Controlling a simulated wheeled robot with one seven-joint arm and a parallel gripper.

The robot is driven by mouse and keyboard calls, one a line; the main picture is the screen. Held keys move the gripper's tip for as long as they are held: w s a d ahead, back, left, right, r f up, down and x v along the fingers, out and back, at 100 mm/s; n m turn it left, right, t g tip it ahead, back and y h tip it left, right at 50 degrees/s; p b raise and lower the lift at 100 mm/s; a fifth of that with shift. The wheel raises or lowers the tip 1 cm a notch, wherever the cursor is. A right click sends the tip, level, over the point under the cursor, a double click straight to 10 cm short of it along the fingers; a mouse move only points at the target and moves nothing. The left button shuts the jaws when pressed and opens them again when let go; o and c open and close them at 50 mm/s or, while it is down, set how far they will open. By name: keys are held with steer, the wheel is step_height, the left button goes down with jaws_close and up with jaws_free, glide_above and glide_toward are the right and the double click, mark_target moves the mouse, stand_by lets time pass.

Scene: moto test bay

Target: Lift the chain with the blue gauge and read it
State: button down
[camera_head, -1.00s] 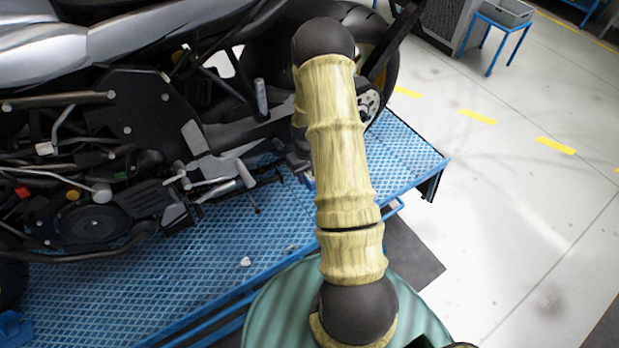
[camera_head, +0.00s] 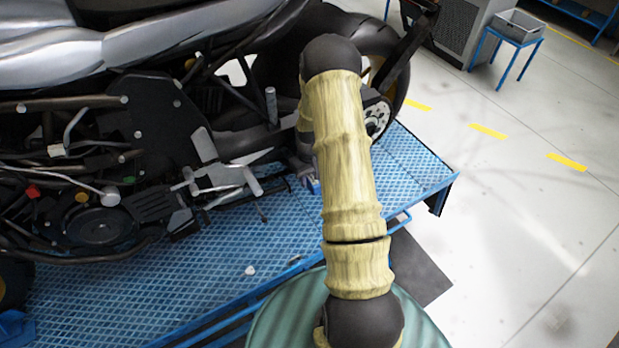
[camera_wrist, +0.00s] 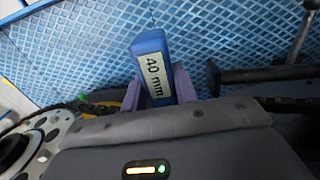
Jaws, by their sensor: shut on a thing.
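The blue gauge (camera_wrist: 157,72) is a small block with a pale label that reads "40 mm". My gripper (camera_wrist: 172,84) is shut on it, with a purple finger on each side. In the wrist view, a dark chain (camera_wrist: 98,107) runs in from the left, above a toothed sprocket (camera_wrist: 40,148). My gripper's grey body hides the chain's middle, so I cannot tell whether the gauge touches the chain. In the head view, my arm largely hides the gripper beside the motorcycle's (camera_head: 170,120) rear wheel; a small blue-purple patch shows there.
The motorcycle stands on a blue mesh-patterned platform (camera_head: 190,270). A dark bar with an upright lever (camera_wrist: 262,72) lies right of the gripper in the wrist view. A blue stand with a grey bin (camera_head: 515,27) is at the back right. The pale floor (camera_head: 520,220) at right is largely clear.

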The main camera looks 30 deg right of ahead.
steer(key=shift+r+p, duration=1.15)
steer(key=shift+r, duration=0.85)
stand_by(0.7)
steer(key=shift+f, duration=0.15)
stand_by(0.5)
steer(key=shift+f+b, duration=1.5)
steer(key=shift+f, duration=0.35)
steer(key=shift+s, duration=0.1)
steer(key=s, duration=0.8)
steer(key=shift+d, duration=0.15)
stand_by(0.4)
steer(key=shift+w, duration=0.15)
stand_by(0.5)
